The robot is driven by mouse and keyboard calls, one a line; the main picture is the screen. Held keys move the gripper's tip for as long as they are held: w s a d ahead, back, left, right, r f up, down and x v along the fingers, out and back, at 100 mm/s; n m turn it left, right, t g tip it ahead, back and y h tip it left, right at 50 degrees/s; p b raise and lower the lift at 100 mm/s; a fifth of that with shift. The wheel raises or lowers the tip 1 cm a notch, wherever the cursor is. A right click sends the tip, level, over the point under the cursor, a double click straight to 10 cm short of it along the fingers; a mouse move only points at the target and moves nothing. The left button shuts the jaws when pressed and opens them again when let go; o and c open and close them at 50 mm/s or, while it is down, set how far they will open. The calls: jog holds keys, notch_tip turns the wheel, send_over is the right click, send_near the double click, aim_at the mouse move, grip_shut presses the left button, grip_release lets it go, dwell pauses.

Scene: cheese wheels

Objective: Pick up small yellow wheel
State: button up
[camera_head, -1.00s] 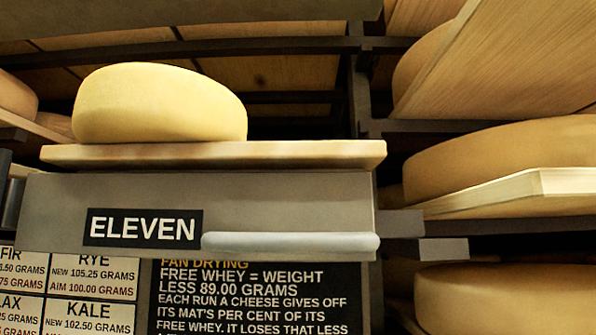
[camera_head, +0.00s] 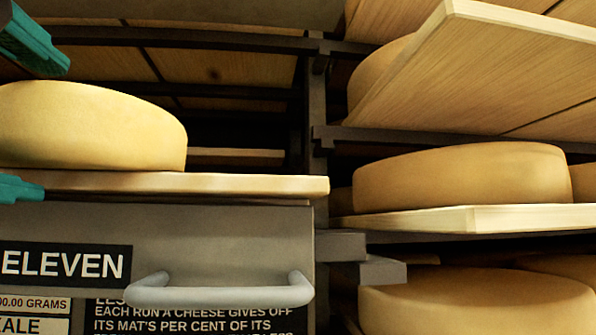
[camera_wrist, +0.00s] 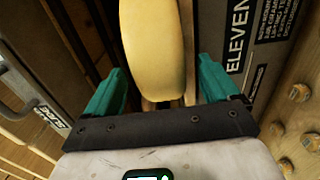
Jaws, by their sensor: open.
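A pale yellow cheese wheel (camera_head: 90,128) lies flat on a wooden board (camera_head: 250,184) above the grey ELEVEN panel, at the left of the head view. My gripper (camera_head: 52,128) comes in from the left edge, open, with one teal finger above the wheel and the other low by the board's front edge. In the wrist view the wheel (camera_wrist: 152,50) lies between the two spread fingers of my gripper (camera_wrist: 162,66), with gaps on both sides. Nothing is held. The wheel's left end is cut off in the head view.
The grey panel (camera_head: 220,240) has a protruding handle (camera_head: 225,290). Dark rack bars and a post (camera_head: 316,120) stand behind and right. Larger wheels (camera_head: 460,178) sit on boards at the right, with a tilted-looking board (camera_head: 500,75) above them.

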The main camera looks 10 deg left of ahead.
grip_shut()
dwell(0.8)
jog(key=shift+r, duration=0.1)
